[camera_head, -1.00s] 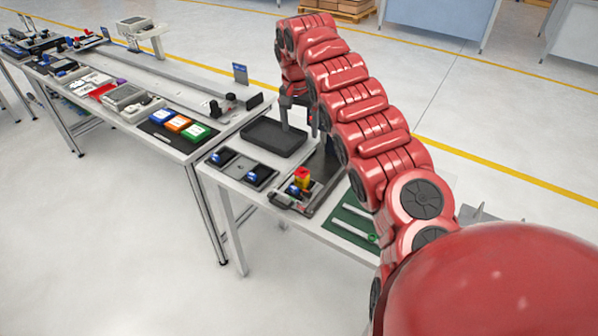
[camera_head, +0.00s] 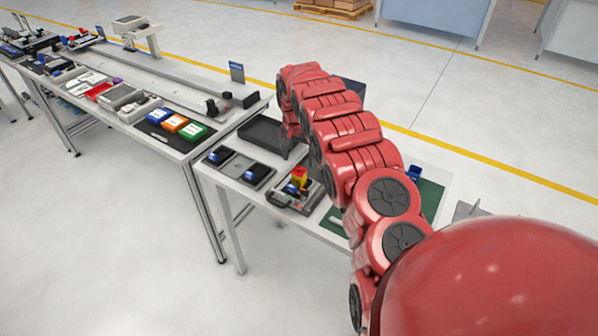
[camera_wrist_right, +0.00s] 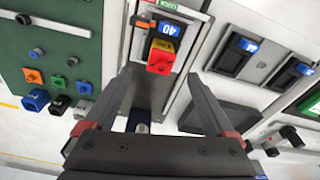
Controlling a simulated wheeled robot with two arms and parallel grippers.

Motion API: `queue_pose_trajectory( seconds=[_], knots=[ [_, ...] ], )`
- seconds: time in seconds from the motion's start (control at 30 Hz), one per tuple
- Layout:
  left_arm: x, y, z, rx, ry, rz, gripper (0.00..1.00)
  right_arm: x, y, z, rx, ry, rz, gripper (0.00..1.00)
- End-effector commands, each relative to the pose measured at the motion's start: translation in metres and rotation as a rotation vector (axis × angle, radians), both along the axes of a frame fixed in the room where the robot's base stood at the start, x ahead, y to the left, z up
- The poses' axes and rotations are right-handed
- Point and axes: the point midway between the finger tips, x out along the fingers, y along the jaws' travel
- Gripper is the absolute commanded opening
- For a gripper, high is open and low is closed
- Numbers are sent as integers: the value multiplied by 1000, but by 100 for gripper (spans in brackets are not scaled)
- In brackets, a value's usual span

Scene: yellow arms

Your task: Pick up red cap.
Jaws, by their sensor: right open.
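A red cap sits on a yellow block (camera_head: 299,174) on a grey device on the near table. In the right wrist view the red cap (camera_wrist_right: 158,67) shows in front of the yellow block (camera_wrist_right: 163,48), below a blue display reading 40. My right gripper (camera_wrist_right: 160,78) is open, and in that view its two fingers lie to either side of the cap with nothing between them. Whether the fingers are level with the cap I cannot tell. In the head view the right gripper is mostly hidden by my red arm. My left gripper is not in view.
A dark tray (camera_head: 262,133) and small devices with blue displays (camera_head: 218,156) stand left of the device. A green mat (camera_wrist_right: 60,70) carries several coloured connectors. A long table (camera_head: 90,110) with boxes stands to the left.

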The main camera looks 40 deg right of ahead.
Motion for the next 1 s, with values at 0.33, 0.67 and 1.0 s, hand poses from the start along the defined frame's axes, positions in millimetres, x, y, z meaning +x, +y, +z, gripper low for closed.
queue_pose_trajectory(
  seconds=[0.33, 0.67, 1.0],
  knots=[
    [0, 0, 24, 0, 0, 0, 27, 6, -2, -32, 3, -5, 2, 89],
    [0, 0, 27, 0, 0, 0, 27, 5, -5, -43, 1, -1, -1, 89],
    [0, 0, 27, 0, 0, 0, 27, 5, -5, -43, 1, -1, -1, 53]
  ],
)
